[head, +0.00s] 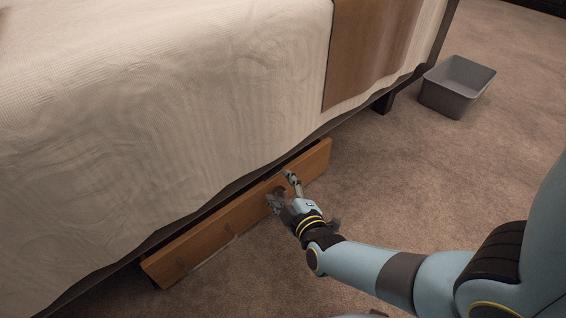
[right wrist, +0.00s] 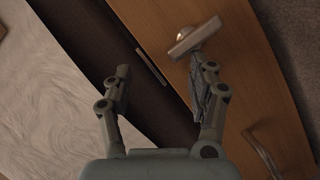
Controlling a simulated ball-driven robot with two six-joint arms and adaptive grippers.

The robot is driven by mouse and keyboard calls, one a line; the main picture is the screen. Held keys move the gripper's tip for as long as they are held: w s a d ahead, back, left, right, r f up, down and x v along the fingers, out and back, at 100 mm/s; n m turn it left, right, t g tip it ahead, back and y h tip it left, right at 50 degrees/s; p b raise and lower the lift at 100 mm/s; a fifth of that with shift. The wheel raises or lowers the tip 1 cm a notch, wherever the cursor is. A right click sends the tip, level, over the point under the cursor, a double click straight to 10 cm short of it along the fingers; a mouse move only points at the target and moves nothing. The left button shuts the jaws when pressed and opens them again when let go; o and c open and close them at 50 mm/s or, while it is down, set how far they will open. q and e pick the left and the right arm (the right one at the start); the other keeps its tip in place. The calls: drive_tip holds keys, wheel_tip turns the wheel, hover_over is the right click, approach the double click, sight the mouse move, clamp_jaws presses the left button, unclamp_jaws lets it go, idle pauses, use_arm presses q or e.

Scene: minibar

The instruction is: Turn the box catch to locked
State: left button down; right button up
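A long wooden box (head: 213,225) lies under the edge of the bed, and its front board also fills the right of the right wrist view (right wrist: 250,85). A pale metal catch (right wrist: 193,38) with a bar and a round knob sits on the board near its edge; its bar is tilted in that view. My right gripper (head: 282,185) is at the board, its fingers spread with nothing visible between them. In the right wrist view, one fingertip of this gripper (right wrist: 165,70) is right beside the catch; I cannot tell if they touch. In the head view the gripper hides the catch. My left gripper is out of view.
The bed with its pale cover (head: 170,110) overhangs the box closely. A metal handle (right wrist: 262,150) is on the board beside the gripper. A grey bin (head: 455,85) stands on the carpet at the upper right. The carpet (head: 400,190) before the box is clear.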

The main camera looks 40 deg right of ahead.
drive_tip(key=r, duration=0.4)
drive_tip(key=shift+w+d+r, duration=0.25)
drive_tip(key=shift+d, duration=0.05)
drive_tip(key=shift+r, duration=0.5)
drive_tip(key=shift+a, duration=0.1)
drive_tip(key=shift+c, duration=0.4)
